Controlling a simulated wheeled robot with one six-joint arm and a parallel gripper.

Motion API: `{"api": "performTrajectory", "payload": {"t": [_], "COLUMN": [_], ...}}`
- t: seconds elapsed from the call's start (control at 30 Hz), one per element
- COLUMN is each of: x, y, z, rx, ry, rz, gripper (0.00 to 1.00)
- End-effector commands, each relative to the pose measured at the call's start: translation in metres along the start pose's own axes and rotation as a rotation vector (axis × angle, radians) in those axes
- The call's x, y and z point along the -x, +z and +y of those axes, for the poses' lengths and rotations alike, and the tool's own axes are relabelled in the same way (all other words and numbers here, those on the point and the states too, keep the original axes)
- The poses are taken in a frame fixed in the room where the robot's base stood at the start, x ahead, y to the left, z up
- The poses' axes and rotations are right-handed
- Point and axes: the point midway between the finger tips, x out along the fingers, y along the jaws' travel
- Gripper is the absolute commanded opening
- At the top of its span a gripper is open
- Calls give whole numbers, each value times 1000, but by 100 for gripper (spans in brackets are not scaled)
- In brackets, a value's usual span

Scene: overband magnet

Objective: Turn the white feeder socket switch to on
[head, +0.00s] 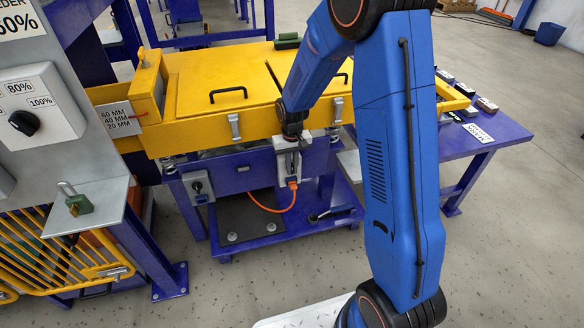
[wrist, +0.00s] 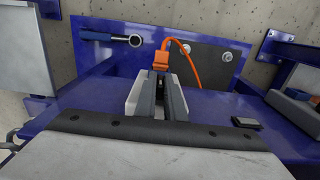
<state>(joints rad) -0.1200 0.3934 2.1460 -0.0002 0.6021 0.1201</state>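The white feeder socket (head: 281,168) is a pale box on the purple frame below the yellow feeder, with an orange plug (head: 292,183) at its bottom. My gripper (head: 292,136) is at the top front of this box. In the wrist view, my gripper's two dark fingers (wrist: 160,100) lie close together with a narrow dark gap, in front of the pale socket box (wrist: 134,100). The orange plug (wrist: 161,58) shows just beyond the fingertips. The switch itself is hidden by the fingers, so its setting and whether they touch it cannot be seen.
A second grey socket (head: 198,188) with a dark knob is to the left on the frame. An orange cable (head: 268,208) hangs below. A dark-handled tool (head: 332,213) lies on the purple lower shelf. A control panel with a black knob (head: 25,122) stands at far left.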

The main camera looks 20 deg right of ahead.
Motion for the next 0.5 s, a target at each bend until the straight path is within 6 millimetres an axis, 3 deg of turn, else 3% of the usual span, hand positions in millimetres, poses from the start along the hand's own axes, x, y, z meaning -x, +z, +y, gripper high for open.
{"api": "performTrajectory", "payload": {"t": [0.5], "x": [-2], "y": [2], "z": [-5], "rx": [6], "ry": [184], "rz": [-7], "gripper": [0]}}
